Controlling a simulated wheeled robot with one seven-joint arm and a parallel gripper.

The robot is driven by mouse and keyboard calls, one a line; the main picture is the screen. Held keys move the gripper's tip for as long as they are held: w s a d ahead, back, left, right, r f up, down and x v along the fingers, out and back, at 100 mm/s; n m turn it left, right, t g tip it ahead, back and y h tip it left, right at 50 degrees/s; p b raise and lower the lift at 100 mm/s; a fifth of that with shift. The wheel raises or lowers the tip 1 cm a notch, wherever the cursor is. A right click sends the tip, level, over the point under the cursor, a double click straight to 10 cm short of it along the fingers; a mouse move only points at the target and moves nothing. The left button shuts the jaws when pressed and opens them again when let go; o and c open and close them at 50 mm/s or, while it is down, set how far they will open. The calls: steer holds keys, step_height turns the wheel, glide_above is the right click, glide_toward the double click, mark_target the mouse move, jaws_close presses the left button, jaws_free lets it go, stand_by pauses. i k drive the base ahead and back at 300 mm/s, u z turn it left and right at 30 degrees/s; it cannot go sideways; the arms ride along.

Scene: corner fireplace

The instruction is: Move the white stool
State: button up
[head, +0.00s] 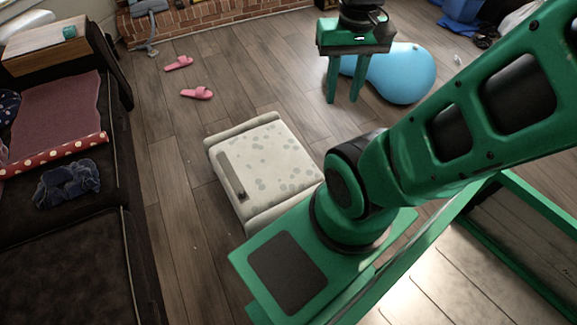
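The white stool (272,153) stands on the wooden floor near the middle of the head view. It is low, with a pale top marked with grey-green spots and a darker strip along its left side. My green arm and base hide its lower right part. My gripper (343,101) is up and to the right of the stool in the picture, pointing down and apart from it. Its two green fingers are spread with a gap between them, and nothing is held.
A blue peanut-shaped ball (403,73) lies behind my gripper. Two pink slippers (197,93) lie on the floor beyond the stool. A dark sofa (88,230) with a red blanket runs along the left. A brick hearth (205,18) is at the back. Floor left of the stool is clear.

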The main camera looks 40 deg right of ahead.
mark_target(260, 157)
steer(key=z, duration=1.65)
steer(key=k, duration=0.9)
steer(key=u, duration=0.9)
steer(key=i, duration=1)
steer(key=u, duration=0.05)
